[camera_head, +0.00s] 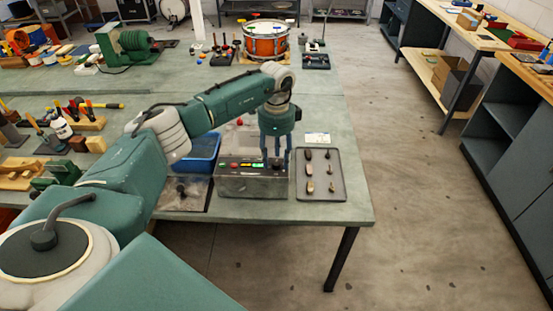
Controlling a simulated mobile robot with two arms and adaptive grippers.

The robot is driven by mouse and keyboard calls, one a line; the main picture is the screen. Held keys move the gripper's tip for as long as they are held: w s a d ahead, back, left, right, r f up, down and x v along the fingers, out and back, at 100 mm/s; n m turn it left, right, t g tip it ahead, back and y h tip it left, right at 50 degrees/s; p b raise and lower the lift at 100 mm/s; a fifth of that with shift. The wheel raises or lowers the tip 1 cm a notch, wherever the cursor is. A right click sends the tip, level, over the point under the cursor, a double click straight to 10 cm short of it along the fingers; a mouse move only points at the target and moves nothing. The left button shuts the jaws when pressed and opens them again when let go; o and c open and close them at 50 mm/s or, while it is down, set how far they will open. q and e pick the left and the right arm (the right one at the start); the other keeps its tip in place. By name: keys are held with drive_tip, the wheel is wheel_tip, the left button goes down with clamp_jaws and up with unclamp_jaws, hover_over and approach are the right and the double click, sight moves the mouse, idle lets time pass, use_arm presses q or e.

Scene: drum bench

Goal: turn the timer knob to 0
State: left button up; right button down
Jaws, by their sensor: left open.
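A grey control box (251,186) stands near the front edge of the bench. My right gripper is not in view.
A grey tray (334,194) with several small dark pieces lies right of the box. A blue bin (203,152) is behind it on the left. An orange drum (265,40) stands farther back. Hand tools crowd the left of the bench. The floor at right is clear.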

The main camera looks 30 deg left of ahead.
sight(276, 162)
use_arm(q)
wheel_tip(276, 162, up, 11)
idle(0.3)
idle(0.4)
